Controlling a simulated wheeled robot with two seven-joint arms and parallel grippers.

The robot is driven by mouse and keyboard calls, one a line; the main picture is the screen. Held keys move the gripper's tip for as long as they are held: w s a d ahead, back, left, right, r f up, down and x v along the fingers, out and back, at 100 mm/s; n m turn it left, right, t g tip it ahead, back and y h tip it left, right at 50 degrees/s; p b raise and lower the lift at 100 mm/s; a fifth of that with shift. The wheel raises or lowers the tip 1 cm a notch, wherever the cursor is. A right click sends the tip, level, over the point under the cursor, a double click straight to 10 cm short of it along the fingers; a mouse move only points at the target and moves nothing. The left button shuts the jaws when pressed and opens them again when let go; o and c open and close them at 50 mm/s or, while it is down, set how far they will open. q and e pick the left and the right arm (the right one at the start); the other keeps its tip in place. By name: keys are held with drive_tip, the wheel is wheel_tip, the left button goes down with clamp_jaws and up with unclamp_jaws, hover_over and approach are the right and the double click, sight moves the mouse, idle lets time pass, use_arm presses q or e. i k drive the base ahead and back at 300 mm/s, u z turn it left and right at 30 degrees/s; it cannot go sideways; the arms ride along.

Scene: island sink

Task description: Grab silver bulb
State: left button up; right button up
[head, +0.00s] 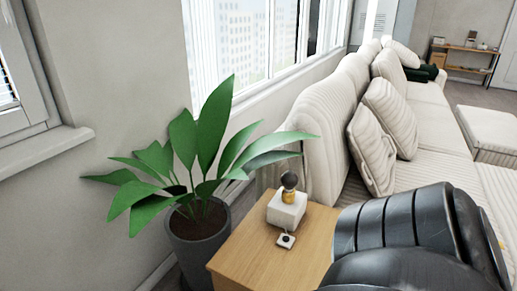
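No object that I can clearly tell is a silver bulb shows in the head view. On the wooden side table (262,262) stands a white block (287,208). On top of the block is a small item with a dark rounded top and a gold lower part (289,187). In front of the block lies a small white square piece with a dark round spot (286,241). These are too small to identify surely. Neither gripper is in view. A dark, segmented arm part of mine fills the lower right and hides part of the table and sofa.
A potted plant (198,235) stands left of the table, its leaves reaching toward the tabletop. A cream sofa (432,127) with cushions (371,150) is to the right. A window and wall are behind. A shelf (466,58) stands far back right.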

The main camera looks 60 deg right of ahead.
sight(289, 179)
drive_tip(key=z, duration=0.65)
drive_tip(key=i, duration=1.15)
drive_tip(key=z, duration=0.9)
